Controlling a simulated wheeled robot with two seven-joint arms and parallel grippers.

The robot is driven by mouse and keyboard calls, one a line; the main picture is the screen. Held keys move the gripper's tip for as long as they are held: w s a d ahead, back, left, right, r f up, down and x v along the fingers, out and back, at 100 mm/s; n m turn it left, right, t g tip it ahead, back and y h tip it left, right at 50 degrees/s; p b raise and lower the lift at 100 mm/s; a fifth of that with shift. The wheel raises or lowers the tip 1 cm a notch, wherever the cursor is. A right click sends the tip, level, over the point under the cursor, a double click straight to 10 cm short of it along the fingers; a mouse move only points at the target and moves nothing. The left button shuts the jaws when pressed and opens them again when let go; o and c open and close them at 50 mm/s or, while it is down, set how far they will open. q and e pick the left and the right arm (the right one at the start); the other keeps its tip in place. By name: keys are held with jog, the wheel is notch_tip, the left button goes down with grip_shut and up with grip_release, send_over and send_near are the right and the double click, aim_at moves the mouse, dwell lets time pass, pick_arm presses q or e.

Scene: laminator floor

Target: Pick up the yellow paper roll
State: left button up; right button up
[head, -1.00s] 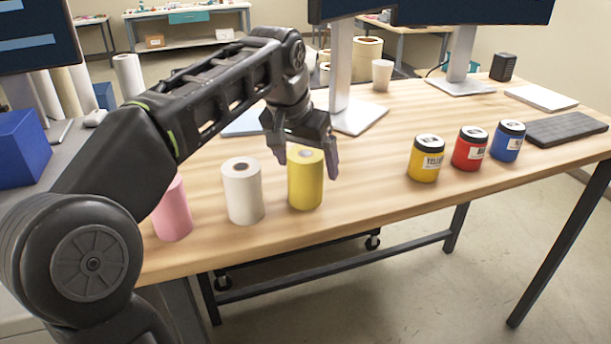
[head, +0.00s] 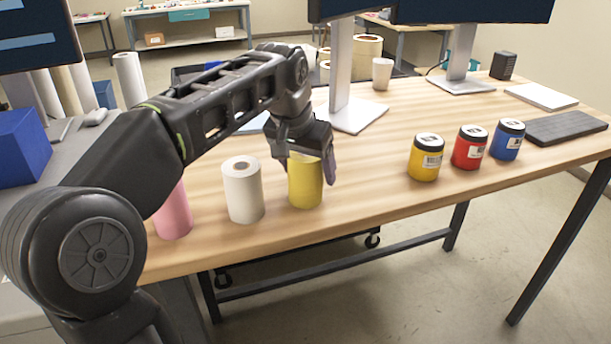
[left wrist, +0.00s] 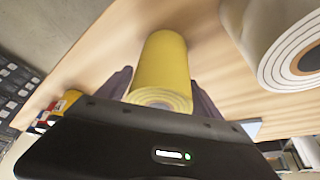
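The yellow paper roll (head: 306,194) stands upright on the wooden table, to the right of the white roll (head: 243,192). My left gripper (head: 308,174) is over it from above, with one finger on each side of its upper part. The fingers look open, with a small gap beside the roll at the right finger. In the left wrist view the yellow roll (left wrist: 162,65) lies between the two fingers (left wrist: 160,88). Its top end faces the palm, and the palm hides part of it. My right gripper is not in view.
A pink roll (head: 173,212) stands left of the white roll, partly behind my arm. Yellow, red and blue jars (head: 469,149) stand to the right, with clear table between. Monitor stands (head: 343,85) rise behind. The table's front edge is close to the rolls.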

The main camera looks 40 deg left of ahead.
pick_arm(q)
jog(key=c, duration=1.3)
jog(key=shift+c, duration=0.2)
notch_tip(320, 180, up, 4)
jog(key=shift+r, duration=0.2)
notch_tip(320, 180, up, 5)
jog(key=p, duration=0.3)
jog(key=shift+r+p, duration=0.35)
jog(key=shift+r, duration=0.05)
jog(key=shift+f, duration=0.1)
